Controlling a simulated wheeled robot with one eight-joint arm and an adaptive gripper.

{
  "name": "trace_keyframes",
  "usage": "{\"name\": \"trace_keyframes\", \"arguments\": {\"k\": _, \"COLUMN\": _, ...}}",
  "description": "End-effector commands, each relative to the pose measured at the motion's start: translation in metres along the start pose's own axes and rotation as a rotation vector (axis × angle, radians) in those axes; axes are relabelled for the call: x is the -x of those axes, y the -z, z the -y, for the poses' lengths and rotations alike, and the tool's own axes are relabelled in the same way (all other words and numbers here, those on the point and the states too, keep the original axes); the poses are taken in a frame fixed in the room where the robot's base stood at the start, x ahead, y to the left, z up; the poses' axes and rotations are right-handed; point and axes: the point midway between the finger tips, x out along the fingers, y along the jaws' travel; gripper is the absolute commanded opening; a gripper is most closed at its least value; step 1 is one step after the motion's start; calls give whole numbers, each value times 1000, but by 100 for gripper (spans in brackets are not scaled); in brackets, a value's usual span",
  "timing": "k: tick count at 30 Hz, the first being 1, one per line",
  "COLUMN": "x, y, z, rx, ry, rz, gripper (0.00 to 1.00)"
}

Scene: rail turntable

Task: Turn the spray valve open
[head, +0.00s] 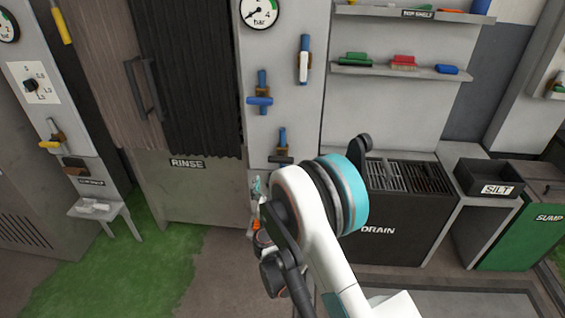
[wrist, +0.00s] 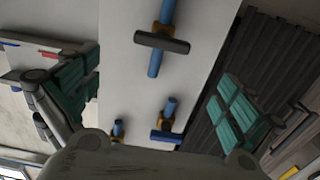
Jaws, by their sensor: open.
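Three valves sit on the light grey panel (head: 283,120). One has a blue handle (head: 260,100) lying crosswise on its blue pipe. One has a white handle (head: 303,66) standing along its pipe. The lowest has a dark handle (head: 281,160) lying crosswise. No readable label shows which is the spray valve. In the wrist view, turned over, the dark handle (wrist: 162,42) is nearest, with the blue handle (wrist: 166,137) below it in the picture. My gripper (wrist: 152,98) is open and empty, its teal-padded fingers apart, facing the panel. In the head view my arm mostly hides it.
A pressure gauge (head: 260,12) tops the panel. A dark ribbed curtain (head: 195,75) and the RINSE panel (head: 190,190) are to its left. Shelves with brushes (head: 402,62) and the DRAIN unit (head: 395,230) are to its right. A yellow-handled valve (head: 50,143) is far left.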

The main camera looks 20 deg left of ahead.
Motion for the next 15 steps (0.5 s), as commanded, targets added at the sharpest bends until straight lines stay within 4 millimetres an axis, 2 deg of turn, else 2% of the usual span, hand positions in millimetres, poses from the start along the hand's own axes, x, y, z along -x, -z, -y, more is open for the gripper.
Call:
{"name": "trace_keyframes", "arguments": {"k": 5, "x": -12, "y": -4, "z": 4, "rx": 0, "ry": 6, "rz": -5, "gripper": 100}}
{"name": "trace_keyframes", "arguments": {"k": 15, "x": -75, "y": -5, "z": 3, "rx": 0, "ry": 4, "rz": -4, "gripper": 100}}
